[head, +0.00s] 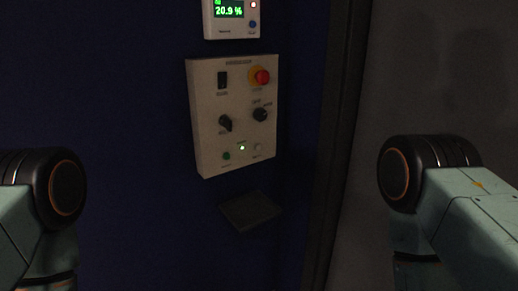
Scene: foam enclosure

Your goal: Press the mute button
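A white control panel (238,98) is mounted on the dark blue wall. Along its bottom are a dark green round button (227,156), a lit green lamp (242,148) and a pale round button (257,147). Above it, a white meter (241,31) is cut off by the top edge; its green screen reads 20.9 %. A small blue button (253,25) and a lit reddish lamp (252,5) are on its right side. Labels are too small to read, so I cannot tell which button is mute. Neither of my grippers shows; only my arm links appear at both sides.
The panel also carries a red mushroom knob (262,77) on yellow, a black switch (222,80) and two black rotary knobs (225,123). A small dark ledge or plate (250,210) is below. A dark vertical frame (335,140) stands right of the panel.

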